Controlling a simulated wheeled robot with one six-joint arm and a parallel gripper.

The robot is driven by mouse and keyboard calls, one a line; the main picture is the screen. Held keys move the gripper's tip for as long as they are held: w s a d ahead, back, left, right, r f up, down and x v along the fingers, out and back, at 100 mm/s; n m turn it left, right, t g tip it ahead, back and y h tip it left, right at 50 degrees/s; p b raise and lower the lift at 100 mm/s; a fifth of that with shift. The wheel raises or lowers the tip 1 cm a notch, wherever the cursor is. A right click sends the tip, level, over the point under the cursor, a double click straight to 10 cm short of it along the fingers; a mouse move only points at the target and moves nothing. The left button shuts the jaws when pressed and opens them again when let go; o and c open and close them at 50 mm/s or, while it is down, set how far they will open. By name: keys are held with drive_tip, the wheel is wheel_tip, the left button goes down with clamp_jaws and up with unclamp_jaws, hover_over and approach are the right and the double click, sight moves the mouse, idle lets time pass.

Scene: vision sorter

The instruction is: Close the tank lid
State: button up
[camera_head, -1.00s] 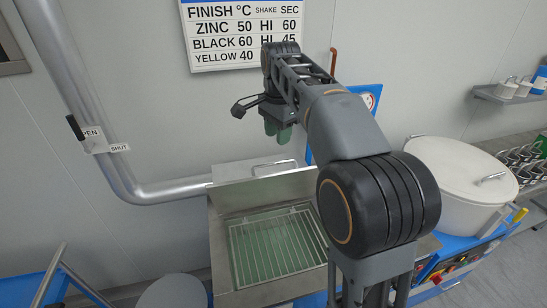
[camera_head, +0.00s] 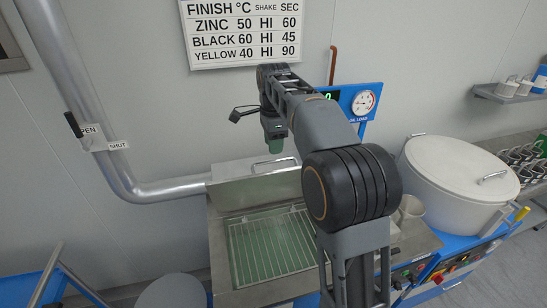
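The tank (camera_head: 222,262) is a steel basin with a wire rack (camera_head: 275,245) over greenish liquid. Its steel lid (camera_head: 238,190) stands raised along the tank's back edge, leaving the top open. A bar handle (camera_head: 274,165) is near the lid's upper edge. My gripper (camera_head: 275,146) points down with green fingertips, just above the handle in the picture. I see no clear contact with it. The fingers overlap from this view, so their gap is hidden. My arm hides the tank's right side.
A silver pipe (camera_head: 112,160) with OPEN and SHUT labels runs at left. A gauge (camera_head: 363,102) on a blue panel stands behind my arm. A large white lidded drum (camera_head: 450,180) is at right, with control buttons (camera_head: 440,275) below it. A finish chart hangs above.

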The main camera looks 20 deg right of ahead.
drive_tip(key=shift+f, duration=2.4)
clamp_jaws()
